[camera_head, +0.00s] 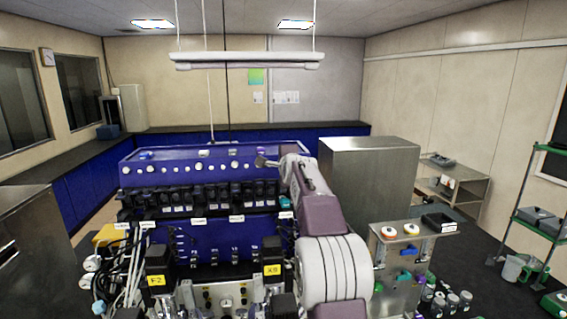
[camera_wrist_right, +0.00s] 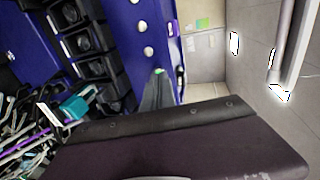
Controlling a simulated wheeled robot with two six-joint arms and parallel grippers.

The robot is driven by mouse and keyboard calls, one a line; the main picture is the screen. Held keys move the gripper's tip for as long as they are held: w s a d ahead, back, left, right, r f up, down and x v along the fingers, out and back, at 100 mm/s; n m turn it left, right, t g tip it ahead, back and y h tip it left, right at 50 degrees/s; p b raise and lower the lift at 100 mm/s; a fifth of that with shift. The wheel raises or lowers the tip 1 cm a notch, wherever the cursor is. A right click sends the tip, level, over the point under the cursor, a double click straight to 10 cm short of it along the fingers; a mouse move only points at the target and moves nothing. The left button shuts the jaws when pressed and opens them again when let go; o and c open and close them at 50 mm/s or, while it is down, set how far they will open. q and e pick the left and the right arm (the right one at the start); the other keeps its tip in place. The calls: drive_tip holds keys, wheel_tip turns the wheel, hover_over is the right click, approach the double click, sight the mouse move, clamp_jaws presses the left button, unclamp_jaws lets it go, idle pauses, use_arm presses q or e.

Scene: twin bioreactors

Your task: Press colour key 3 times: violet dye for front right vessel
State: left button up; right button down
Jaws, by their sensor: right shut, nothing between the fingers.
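A blue console (camera_head: 165,153) spans the middle of the head view, with a row of pale round keys or knobs (camera_head: 206,167) on its upper face. My right gripper (camera_head: 263,162) is shut and empty, its tips at the right end of this row. In the right wrist view, my right gripper (camera_wrist_right: 158,78) points at the blue face, with a small green spot at its tips; I cannot tell whether they touch. Two black vessel heads carry yellow labels, the left one (camera_head: 157,255) and the right one (camera_head: 271,248). The vessels and any violet dye cannot be made out. My left gripper is out of view.
Several black pump-like units (camera_head: 200,193) line the console below the keys; a teal part (camera_head: 285,202) sits at their right end. A steel cabinet (camera_head: 370,185) stands right of my arm. Tubes and cables (camera_head: 125,265) crowd the lower left.

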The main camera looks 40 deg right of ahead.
drive_tip(key=shift+w+d+f+p, duration=0.1)
drive_tip(key=shift+w+d+p, duration=0.1)
drive_tip(key=shift+w+p, duration=0.15)
drive_tip(key=shift+w+d+f, duration=0.1)
drive_tip(key=shift+w+d, duration=0.05)
drive_tip(key=shift+w, duration=0.15)
drive_tip(key=shift+s, duration=0.1)
drive_tip(key=shift+b+v, duration=0.9)
drive_tip(key=shift+v, duration=0.35)
drive_tip(key=shift+s+a, duration=0.2)
drive_tip(key=shift+s, duration=0.05)
drive_tip(key=shift+w+d, duration=0.1)
